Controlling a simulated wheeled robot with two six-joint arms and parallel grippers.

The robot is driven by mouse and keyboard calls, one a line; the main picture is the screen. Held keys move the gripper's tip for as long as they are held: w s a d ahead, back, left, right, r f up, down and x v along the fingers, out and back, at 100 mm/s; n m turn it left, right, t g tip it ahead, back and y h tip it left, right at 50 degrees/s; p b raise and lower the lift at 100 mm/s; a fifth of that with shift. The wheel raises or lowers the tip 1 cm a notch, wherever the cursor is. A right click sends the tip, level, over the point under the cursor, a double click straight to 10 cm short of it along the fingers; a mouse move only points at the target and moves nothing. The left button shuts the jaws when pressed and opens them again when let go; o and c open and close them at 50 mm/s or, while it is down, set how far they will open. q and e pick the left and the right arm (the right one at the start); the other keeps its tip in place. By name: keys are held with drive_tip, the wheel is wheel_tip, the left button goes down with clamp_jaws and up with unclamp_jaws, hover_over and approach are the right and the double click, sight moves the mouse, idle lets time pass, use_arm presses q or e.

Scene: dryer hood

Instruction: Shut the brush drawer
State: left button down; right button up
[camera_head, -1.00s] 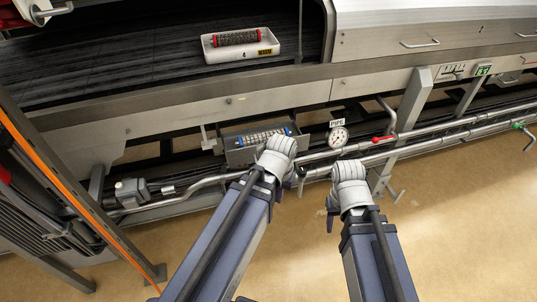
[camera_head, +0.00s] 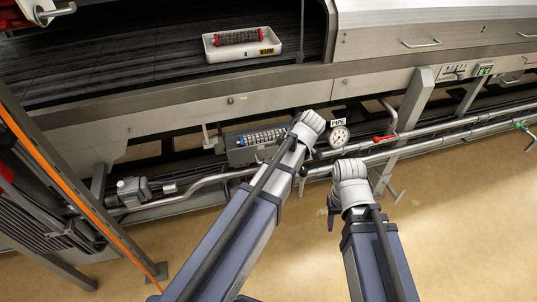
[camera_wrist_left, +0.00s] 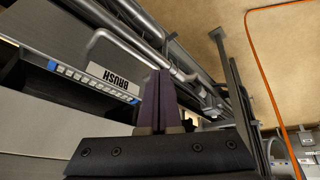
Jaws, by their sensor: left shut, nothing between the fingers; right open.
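The brush drawer (camera_head: 238,157) hangs open under the machine frame in the head view. A brush with blue ends (camera_head: 262,137) lies in it. In the left wrist view the drawer's label reads BRUSH (camera_wrist_left: 113,82), beside a bent metal handle (camera_wrist_left: 122,45) and the brush (camera_wrist_left: 85,80). My left gripper (camera_wrist_left: 155,85) is shut and empty, its dark fingers beside the label and handle; I cannot tell if they touch. In the head view my left wrist hides its fingers, at the drawer's right end. My right gripper (camera_head: 332,212) is open, lower right of the drawer, away from it.
A pressure gauge (camera_head: 339,136) under a PIPE sign and a red-handled valve (camera_head: 383,138) sit right of the drawer. Long pipes (camera_head: 420,146) run below. A white tray (camera_head: 290,53) with a red-ended brush rests on the dark belt above. The tan floor is open at lower right.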

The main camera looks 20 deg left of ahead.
use_arm(q)
drive_tip(key=w+d+r+n+y, duration=0.1)
drive_tip(key=w+r+n+y, duration=0.1)
drive_tip(key=w+n, duration=0.3)
drive_tip(key=shift+n+t, duration=0.3)
drive_tip(key=shift+n, duration=0.3)
drive_tip(key=b+x, duration=0.2)
drive_tip(key=x, duration=0.1)
drive_tip(key=b+x, duration=0.3)
drive_tip(key=s+b+x, duration=0.1)
drive_tip(key=b+x, duration=0.2)
drive_tip(key=shift+a+f, duration=0.1)
drive_tip(key=shift+f, duration=0.45)
drive_tip(key=shift+w, duration=0.1)
approach(256, 131)
drive_tip(key=a+f, duration=0.1)
drive_tip(key=w+a+f, duration=0.1)
drive_tip(key=a, duration=0.1)
drive_tip(key=a+f, duration=0.1)
drive_tip(key=a, duration=0.1)
drive_tip(key=shift+w+a+f, duration=0.1)
drive_tip(key=shift+w+a, duration=0.05)
drive_tip(key=shift+a, duration=0.05)
drive_tip(key=shift+w+a, duration=0.1)
drive_tip(key=shift+w, duration=0.05)
drive_tip(key=shift+w+a, duration=0.1)
